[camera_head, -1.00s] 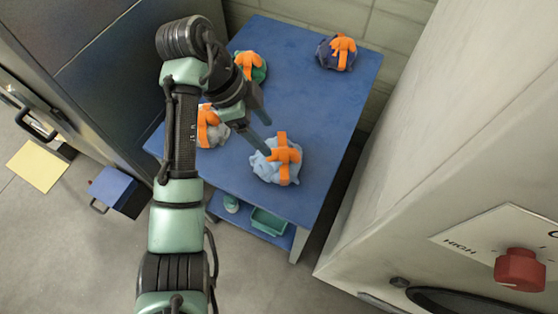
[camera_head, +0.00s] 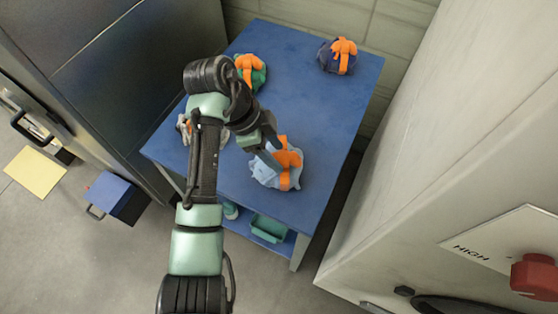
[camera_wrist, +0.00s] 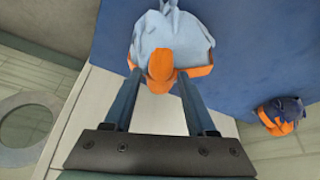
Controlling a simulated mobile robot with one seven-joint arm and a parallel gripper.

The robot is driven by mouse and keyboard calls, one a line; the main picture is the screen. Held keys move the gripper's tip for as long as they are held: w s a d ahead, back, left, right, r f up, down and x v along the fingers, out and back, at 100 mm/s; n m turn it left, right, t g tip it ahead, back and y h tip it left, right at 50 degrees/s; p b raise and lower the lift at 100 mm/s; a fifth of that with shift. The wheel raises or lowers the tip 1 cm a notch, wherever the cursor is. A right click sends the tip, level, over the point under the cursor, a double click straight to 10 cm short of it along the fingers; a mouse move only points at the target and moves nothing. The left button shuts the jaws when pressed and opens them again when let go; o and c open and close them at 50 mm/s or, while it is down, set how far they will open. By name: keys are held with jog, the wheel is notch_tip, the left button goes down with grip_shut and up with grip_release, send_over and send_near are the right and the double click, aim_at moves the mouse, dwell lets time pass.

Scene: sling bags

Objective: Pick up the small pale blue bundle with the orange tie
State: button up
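The small pale blue bundle (camera_head: 265,174) with an orange tie (camera_head: 290,160) sits near the front right edge of the blue table. My gripper (camera_head: 275,157) is over its left side, pointing down toward it. In the wrist view, the pale blue bundle (camera_wrist: 170,35) is ahead of the fingers, and its orange knot (camera_wrist: 160,65) shows between the two tips. My gripper (camera_wrist: 159,75) is open, with the fingers spread on either side of the knot. I cannot tell whether the fingertips touch the cloth.
The blue table (camera_head: 300,90) also holds a green bundle (camera_head: 259,77) and a navy bundle (camera_head: 325,56) at the back. A greyish bundle (camera_head: 185,124) at the left is mostly hidden by my arm. A pale cabinet (camera_head: 400,200) stands close on the right.

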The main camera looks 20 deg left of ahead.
grip_shut()
dwell(1.1)
